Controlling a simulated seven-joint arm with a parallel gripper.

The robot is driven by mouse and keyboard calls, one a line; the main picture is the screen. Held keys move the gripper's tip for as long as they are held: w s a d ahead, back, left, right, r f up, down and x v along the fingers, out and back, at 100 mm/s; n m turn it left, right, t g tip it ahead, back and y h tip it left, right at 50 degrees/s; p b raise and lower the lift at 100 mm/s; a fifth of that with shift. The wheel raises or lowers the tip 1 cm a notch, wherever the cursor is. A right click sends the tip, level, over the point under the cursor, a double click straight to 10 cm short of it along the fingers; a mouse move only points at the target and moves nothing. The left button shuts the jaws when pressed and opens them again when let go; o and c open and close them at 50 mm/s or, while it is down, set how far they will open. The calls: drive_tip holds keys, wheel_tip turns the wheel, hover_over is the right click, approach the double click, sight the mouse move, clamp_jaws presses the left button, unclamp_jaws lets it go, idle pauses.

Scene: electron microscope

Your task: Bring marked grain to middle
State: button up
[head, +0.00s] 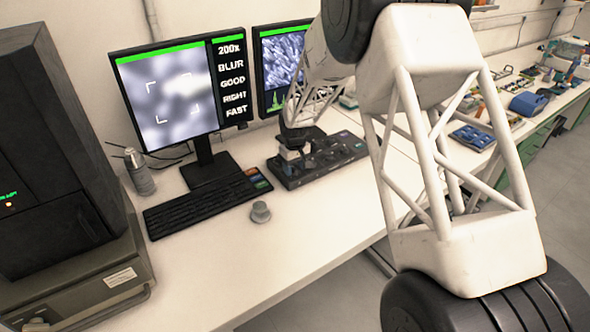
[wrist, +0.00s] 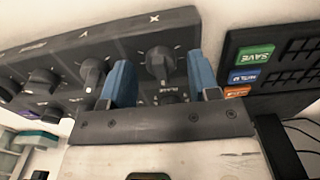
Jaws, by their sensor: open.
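The left monitor (head: 170,92) shows a blurred grey picture with white corner brackets around its middle. A bright, soft-edged patch (head: 185,86) lies in the upper right of the brackets and reaches past them; no distinct mark on a grain can be made out. Side text reads 200x, BLUR, GOOD, RIGHT, FAST. The black control panel (head: 338,158) has several knobs. My gripper (wrist: 158,64) is open, with blue fingers either side of a black knob (wrist: 162,62) near the letter X. I cannot tell whether they touch it. Another knob (wrist: 92,72), near Y, is outside the left finger.
A keyboard (head: 205,202) with coloured keys lies left of the panel. A small grey knob-like piece (head: 260,212) and a bottle (head: 140,172) stand on the desk (head: 315,218). A second monitor (head: 281,66) shows a sharp grainy picture. The desk's front is mostly clear.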

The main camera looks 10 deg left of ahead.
drive_tip(key=shift+f, duration=0.6)
drive_tip(key=shift+c, duration=0.2)
drive_tip(key=c, duration=0.8)
drive_tip(key=m, duration=0.4)
drive_tip(key=shift+s+a, duration=0.1)
drive_tip(key=shift+a, duration=0.05)
drive_tip(key=shift+a+m, duration=0.15)
drive_tip(key=shift+m, duration=2.25)
